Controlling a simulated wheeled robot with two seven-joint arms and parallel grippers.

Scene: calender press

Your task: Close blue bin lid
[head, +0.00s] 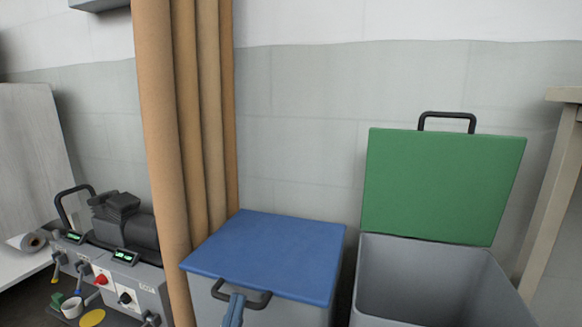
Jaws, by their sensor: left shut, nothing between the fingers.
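The blue bin lid (268,252) lies flat across the top of its grey bin (203,301), and no gap shows along the edges in view. Its dark handle (258,301) is at the front edge. My left gripper (237,297) is at the bottom of the head view, with its fingers together and empty at the handle. I cannot tell if it touches the handle. My right gripper is not in view.
A second grey bin (425,283) stands to the right with its green lid (440,185) raised. Tall brown rolls (205,130) stand behind and left of the blue lid. A grey machine (130,270) with knobs is at the left. A wooden frame (555,180) is at the right edge.

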